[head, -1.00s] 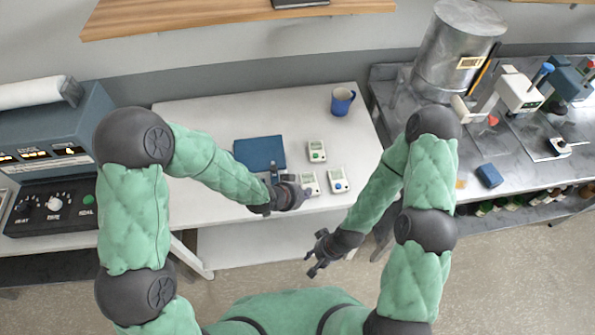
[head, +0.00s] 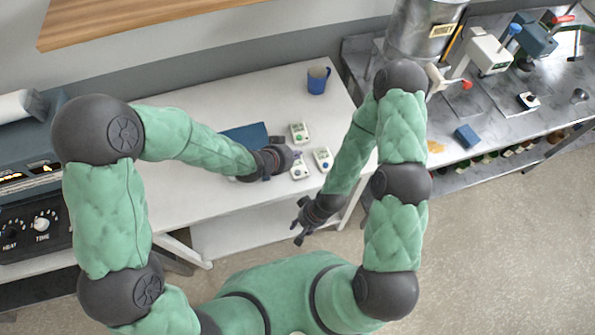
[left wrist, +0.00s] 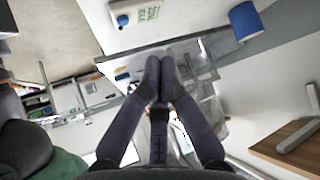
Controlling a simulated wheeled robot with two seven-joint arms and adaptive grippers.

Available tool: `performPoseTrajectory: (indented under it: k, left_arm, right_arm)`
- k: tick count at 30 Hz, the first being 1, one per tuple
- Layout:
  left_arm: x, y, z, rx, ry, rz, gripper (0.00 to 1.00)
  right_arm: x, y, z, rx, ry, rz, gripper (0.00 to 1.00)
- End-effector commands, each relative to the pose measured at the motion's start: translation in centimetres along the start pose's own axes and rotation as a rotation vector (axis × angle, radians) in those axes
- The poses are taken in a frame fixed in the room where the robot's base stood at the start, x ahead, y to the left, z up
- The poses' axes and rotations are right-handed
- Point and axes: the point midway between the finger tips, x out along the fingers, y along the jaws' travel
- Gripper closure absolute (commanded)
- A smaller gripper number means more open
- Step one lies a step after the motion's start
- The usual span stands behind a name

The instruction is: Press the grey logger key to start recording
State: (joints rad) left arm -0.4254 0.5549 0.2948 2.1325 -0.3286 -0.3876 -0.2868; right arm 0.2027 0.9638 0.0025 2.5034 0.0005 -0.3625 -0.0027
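Three small white devices sit on the white table in the head view: one with a green key (head: 299,133), one with a blue key (head: 322,160), and a front-left one (head: 299,167) whose key colour I cannot make out. No key is clearly grey. My left gripper (head: 287,158) is beside the front-left device and partly in front of it. In the left wrist view its fingers (left wrist: 161,62) are together with nothing between them. A device with a blue key (left wrist: 136,12) shows at the top there. My right gripper (head: 300,228) hangs before the table's front edge, its opening unclear.
A blue mug (head: 317,81) stands at the back of the table (head: 232,108); a blue pad (head: 245,134) lies behind my left forearm. A control unit (head: 35,213) is at the left. A metal bench (head: 483,125) with tools is at the right.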

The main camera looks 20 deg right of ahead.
Motion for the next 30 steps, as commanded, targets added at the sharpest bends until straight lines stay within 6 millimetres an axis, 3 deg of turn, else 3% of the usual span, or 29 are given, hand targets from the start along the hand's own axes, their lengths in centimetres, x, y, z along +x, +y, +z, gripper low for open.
performPoseTrajectory:
  k: [19,30]
  left_arm:
    - [5.2,0.0,5.4,-0.001,0.000,0.000,1.00]
    - [5.8,0.0,6.0,-0.001,0.000,0.000,1.00]
  right_arm:
    - [4.8,1.7,-0.2,0.000,0.000,0.000,0.60]
    - [5.4,1.9,-0.2,0.000,0.000,0.000,0.60]
